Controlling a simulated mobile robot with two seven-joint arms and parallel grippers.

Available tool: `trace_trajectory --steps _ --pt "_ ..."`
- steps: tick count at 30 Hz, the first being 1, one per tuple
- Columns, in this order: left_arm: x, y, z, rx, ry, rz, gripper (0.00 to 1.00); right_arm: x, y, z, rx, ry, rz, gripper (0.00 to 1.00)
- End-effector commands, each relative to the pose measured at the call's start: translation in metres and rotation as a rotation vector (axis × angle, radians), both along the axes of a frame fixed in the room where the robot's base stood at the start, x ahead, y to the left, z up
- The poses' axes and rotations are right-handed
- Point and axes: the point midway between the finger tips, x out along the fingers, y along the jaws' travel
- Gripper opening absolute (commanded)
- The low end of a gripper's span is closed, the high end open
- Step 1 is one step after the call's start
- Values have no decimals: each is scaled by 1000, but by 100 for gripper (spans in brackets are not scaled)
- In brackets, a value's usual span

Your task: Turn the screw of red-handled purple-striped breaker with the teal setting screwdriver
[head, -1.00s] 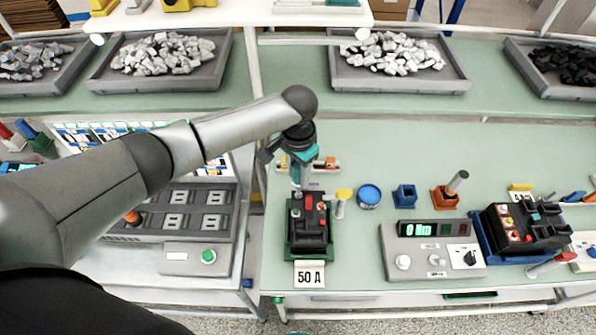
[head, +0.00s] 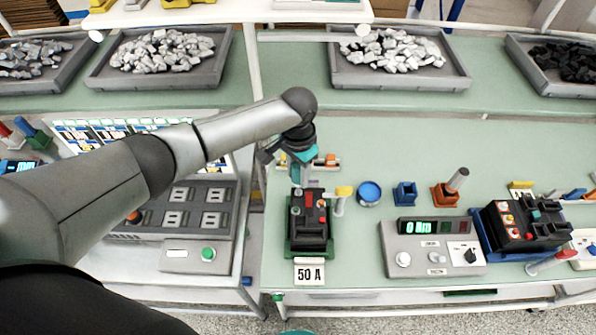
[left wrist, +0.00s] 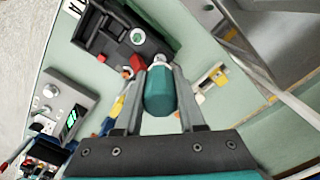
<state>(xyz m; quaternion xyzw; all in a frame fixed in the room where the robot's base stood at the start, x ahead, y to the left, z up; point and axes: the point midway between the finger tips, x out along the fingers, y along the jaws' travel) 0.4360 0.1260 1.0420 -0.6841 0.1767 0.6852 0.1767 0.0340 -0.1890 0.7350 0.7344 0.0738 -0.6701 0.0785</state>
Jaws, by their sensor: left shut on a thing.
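My left gripper (head: 299,172) is shut on the teal setting screwdriver (left wrist: 160,92), whose teal handle sits between the two fingers in the left wrist view. The screwdriver points down over the far end of a black breaker (head: 312,228) with a red handle (head: 309,201). This breaker stands in a green holder behind a "50 A" card (head: 309,273). It also shows in the left wrist view (left wrist: 155,38), with a pale round screw (left wrist: 138,36). My right gripper is out of view.
A grey meter box (head: 432,254) and another black breaker (head: 545,232) in a blue holder stand to the right. A blue round tin (head: 369,193), a blue block (head: 405,194) and an orange stand (head: 446,196) are nearby. Bench behind them is mostly clear.

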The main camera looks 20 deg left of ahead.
Motion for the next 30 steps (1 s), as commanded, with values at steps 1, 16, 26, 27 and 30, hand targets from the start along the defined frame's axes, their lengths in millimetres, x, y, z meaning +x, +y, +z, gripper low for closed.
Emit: trace_trajectory --steps 1,16,26,27,30 --pt "0 0 0 0 -1 -5 0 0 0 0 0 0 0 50" --pt "0 0 0 -1 -1 -177 0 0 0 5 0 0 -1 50" --pt "0 0 1 0 0 -337 0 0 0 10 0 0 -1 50" --pt "0 0 1 0 0 -347 0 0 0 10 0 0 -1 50" --pt "0 0 0 0 0 -352 0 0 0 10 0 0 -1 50"
